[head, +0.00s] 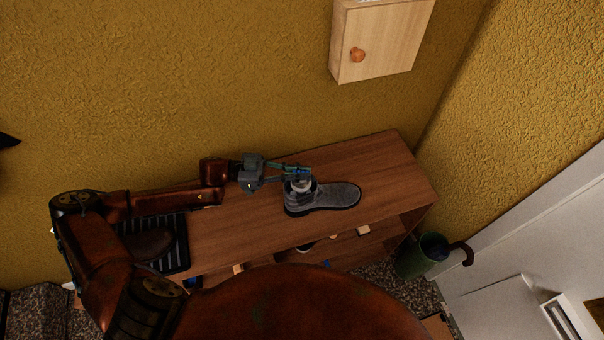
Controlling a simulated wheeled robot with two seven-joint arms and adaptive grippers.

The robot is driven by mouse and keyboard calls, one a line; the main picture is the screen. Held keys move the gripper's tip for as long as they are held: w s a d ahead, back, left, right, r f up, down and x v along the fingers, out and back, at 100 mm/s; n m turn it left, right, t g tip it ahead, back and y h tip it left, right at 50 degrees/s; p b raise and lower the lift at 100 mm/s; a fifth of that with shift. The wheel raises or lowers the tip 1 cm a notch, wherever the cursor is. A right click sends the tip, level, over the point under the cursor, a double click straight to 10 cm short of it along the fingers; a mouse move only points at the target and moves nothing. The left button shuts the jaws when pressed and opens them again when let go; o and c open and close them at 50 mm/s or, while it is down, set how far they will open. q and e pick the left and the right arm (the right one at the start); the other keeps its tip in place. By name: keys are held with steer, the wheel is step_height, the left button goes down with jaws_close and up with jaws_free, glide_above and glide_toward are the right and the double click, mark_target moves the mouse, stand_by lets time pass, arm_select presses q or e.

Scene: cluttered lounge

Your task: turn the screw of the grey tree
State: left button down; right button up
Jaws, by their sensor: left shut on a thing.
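A grey ankle boot (330,196) stands on the wooden bench, toe to the right. The light grey tree (301,185) shows in the boot's opening. My left gripper (300,172) reaches in from the left, with its fingers just above the boot's opening. It is shut on a small part at the top of the tree, which looks like the screw. The fingers hide most of that part, so I cannot tell how it is turned. My right gripper is not in view.
The wooden bench (385,165) has free room right of the boot. A dark ribbed tray (180,250) with a brown shoe (150,244) lies at the left, under my arm. A wall cabinet (385,45) hangs above. A green bin (420,262) with an umbrella stands right of the bench.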

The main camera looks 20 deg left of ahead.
arm_select(q)
steer(key=shift+g, duration=0.3)
steer(key=c, duration=2)
jaws_free()
steer(key=shift+a, duration=0.15)
steer(key=v, duration=1.2)
steer(key=shift+f, duration=0.15)
